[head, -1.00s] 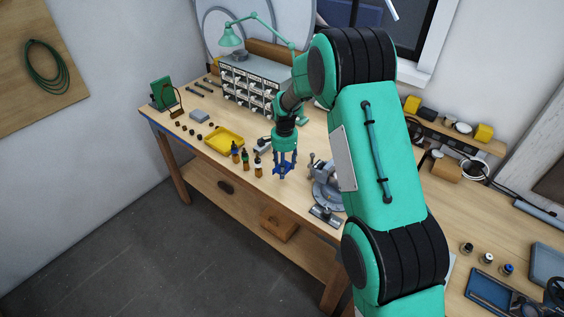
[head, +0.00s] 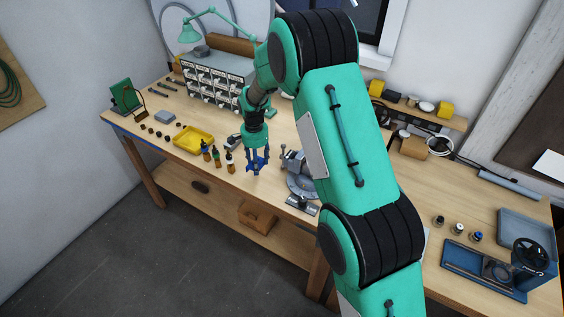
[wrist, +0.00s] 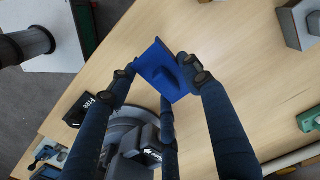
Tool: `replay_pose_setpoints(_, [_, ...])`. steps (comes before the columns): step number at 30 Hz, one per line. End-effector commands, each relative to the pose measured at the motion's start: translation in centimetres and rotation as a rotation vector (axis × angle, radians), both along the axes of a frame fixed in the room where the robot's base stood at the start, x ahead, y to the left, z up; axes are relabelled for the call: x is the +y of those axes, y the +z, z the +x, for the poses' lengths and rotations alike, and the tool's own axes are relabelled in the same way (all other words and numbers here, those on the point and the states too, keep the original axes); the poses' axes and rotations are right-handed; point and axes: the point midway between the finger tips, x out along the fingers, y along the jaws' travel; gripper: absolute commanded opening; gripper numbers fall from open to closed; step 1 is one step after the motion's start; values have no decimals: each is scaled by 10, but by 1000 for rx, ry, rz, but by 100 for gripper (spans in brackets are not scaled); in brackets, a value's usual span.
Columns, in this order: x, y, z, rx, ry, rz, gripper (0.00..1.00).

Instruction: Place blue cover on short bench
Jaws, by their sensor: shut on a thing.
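My gripper (head: 257,166) is shut on the blue cover (wrist: 165,68), a blue piece with a raised rib. In the wrist view the cover sits between the fingertips, tilted, above the wooden bench top. In the head view the cover is small and partly hidden by the fingers. The gripper is over the left bench (head: 240,189), between the small bottles and the grey vise. Another bench stretch (head: 408,195) runs at the right, partly hidden by my arm. I cannot tell for sure which one is the short bench.
The grey vise (head: 303,182) stands just right of the gripper. Several small bottles (head: 216,155) and a yellow tray (head: 193,139) are to its left. A drawer cabinet (head: 215,84) stands behind.

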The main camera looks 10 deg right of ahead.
Motion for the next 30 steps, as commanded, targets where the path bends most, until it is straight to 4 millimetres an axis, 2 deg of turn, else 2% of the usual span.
replay_pose_setpoints(11, [0, 2, 0, -1, 0, 0, 21])
replay_pose_setpoints(16, [0, 17, 1, -4, 0, 1, 21])
replay_pose_setpoints(20, [0, 43, 2, -6, 0, 1, 21])
replay_pose_setpoints(30, [0, 138, 1, -4, 0, 1, 21])
